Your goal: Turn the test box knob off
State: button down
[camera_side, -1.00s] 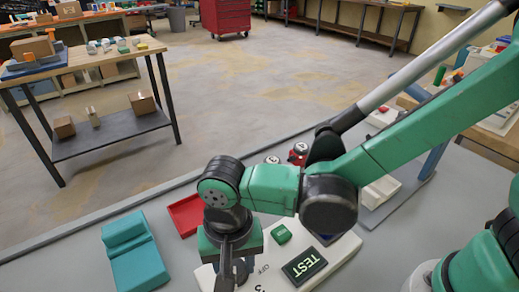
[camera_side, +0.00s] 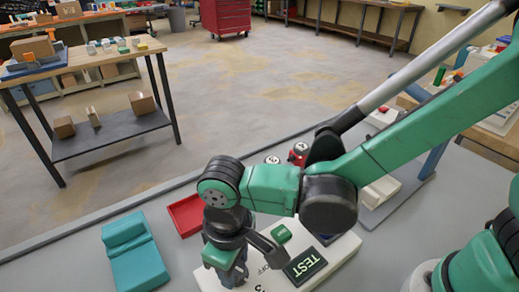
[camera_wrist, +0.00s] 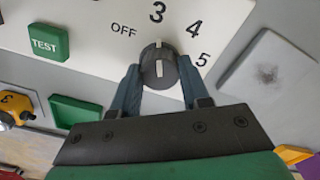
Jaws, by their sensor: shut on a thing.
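The test box (camera_side: 345,250) is a white panel on the bench with a black TEST plate (camera_side: 305,265). In the wrist view its panel (camera_wrist: 90,12) carries the marks OFF, 3, 4 and 5 around a dark round knob (camera_wrist: 158,66). The knob's white line points up in the picture, about toward the 3, right of OFF. My gripper (camera_wrist: 157,80) is shut on the knob, one finger on each side. In the side view my gripper (camera_side: 240,262) is over the near left part of the box and hides the knob.
A green TEST button (camera_wrist: 48,42) is on the panel left of the knob. A teal block (camera_side: 135,250) and a red tray (camera_side: 187,214) lie left of the box. A grey square plate (camera_wrist: 265,65) is right of the panel in the wrist view.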

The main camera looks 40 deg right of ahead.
jog(key=n, duration=0.4)
jog(key=shift+n, duration=2.2)
jog(key=shift+c, duration=2.1)
grip_release()
jog(key=shift+r, duration=2.85)
